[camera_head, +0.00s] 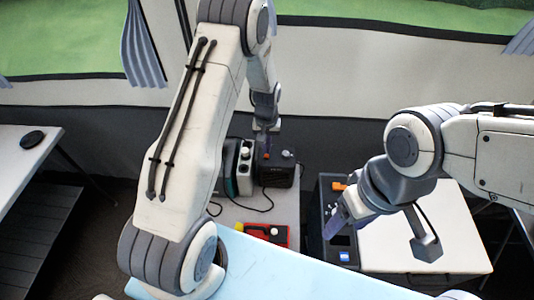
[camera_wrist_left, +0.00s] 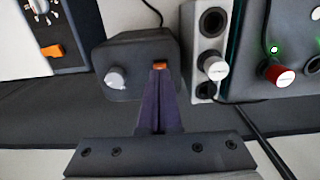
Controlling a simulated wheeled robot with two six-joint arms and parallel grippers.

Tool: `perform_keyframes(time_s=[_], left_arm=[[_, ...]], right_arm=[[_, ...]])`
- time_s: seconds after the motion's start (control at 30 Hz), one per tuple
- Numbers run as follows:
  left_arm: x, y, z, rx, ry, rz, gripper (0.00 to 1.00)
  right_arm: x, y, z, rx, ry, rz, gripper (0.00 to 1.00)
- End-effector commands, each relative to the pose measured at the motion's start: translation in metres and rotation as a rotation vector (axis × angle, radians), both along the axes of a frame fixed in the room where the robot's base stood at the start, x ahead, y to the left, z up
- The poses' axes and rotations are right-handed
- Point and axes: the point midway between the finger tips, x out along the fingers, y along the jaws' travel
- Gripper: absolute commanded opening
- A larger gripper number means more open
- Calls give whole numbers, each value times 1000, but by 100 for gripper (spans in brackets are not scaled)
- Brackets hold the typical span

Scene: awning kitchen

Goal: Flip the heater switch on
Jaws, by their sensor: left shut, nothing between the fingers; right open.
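A dark box that looks like the heater (camera_head: 276,172) stands on the light counter in the head view, and it also shows in the left wrist view (camera_wrist_left: 112,52). It has a pale knob (camera_wrist_left: 116,78) and a small orange switch (camera_wrist_left: 160,65). My left gripper (camera_head: 264,150) is shut and empty. In the left wrist view its fingertips (camera_wrist_left: 160,76) are right at the orange switch and overlap its lower edge; whether they touch cannot be told. The switch's position is unclear. My right gripper (camera_head: 338,222) is open, over a dark case at the right.
Beside the heater are a white box with a knob (camera_wrist_left: 207,60) and a dark green box with a red knob (camera_wrist_left: 280,73). A red device (camera_head: 266,234) and cables lie on the counter. The dark case (camera_head: 322,200) stands right of it.

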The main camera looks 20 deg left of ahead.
Motion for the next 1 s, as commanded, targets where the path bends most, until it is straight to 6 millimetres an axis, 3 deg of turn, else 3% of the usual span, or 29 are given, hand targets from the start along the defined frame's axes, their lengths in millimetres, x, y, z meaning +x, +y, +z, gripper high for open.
perform_keyframes(time_s=[1.0], left_arm=[[0, 0, -14, 0, 0, 0, 0]], right_arm=[[0, 0, -10, 0, 0, 0, 65]])
